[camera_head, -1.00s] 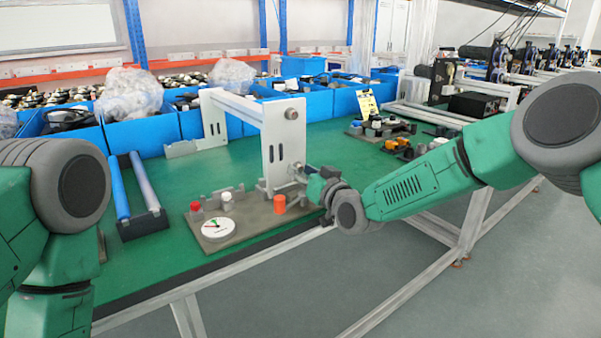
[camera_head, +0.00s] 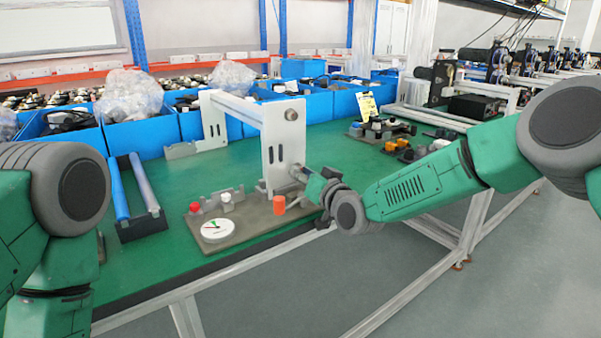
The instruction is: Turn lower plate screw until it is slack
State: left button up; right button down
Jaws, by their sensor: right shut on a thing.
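A white frame with two upright plates and a bar (camera_head: 248,108) across their tops stands on the green table (camera_head: 196,176). The near plate (camera_head: 281,150) has a screw (camera_head: 291,115) high up at its top. A lower screw (camera_head: 297,169) sits near the foot of this plate, partly hidden by my right gripper. My right gripper (camera_head: 308,177) reaches in from the right, at the lower screw, and is shut on it. Its fingertips are small and partly hidden here. My left arm stands at the left edge; its gripper is out of view.
A grey base (camera_head: 254,222) with a dial (camera_head: 217,230), a red knob (camera_head: 195,207), a white knob and an orange cylinder (camera_head: 279,205) lies in front of the frame. A roller rack (camera_head: 143,225) stands left. Blue bins (camera_head: 140,134) line the back.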

jog(key=n, duration=0.4)
jog(key=shift+n, duration=0.3)
jog(key=n+b, duration=0.1)
jog(key=n, duration=0.3)
jog(key=shift+n, duration=0.4)
jog(key=c, duration=1.6)
grip_release()
jog(key=shift+d, duration=0.1)
jog(key=shift+o, duration=0.2)
